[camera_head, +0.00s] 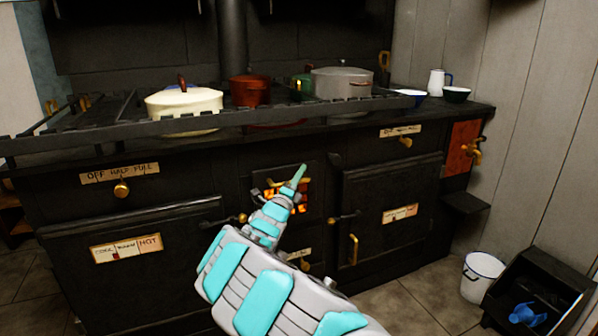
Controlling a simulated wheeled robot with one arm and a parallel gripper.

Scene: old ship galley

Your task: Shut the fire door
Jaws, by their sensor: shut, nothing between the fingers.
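The fire opening (303,197) is in the middle of the black range's front. Orange glow shows in it on both sides of my arm, so it is at least partly uncovered. I cannot clearly make out the fire door's leaf; my arm covers much of that area. My gripper (299,175) is shut and empty, a thin greenish tip in front of the upper part of the fire opening. I cannot tell whether it touches anything.
The black range (270,160) has a rail along its top front edge. A cream pot (184,102), a red pot (250,91) and a grey pot (342,83) stand on top. Oven doors flank the fire opening. A white bucket (481,277) and a black bin (540,290) stand right.

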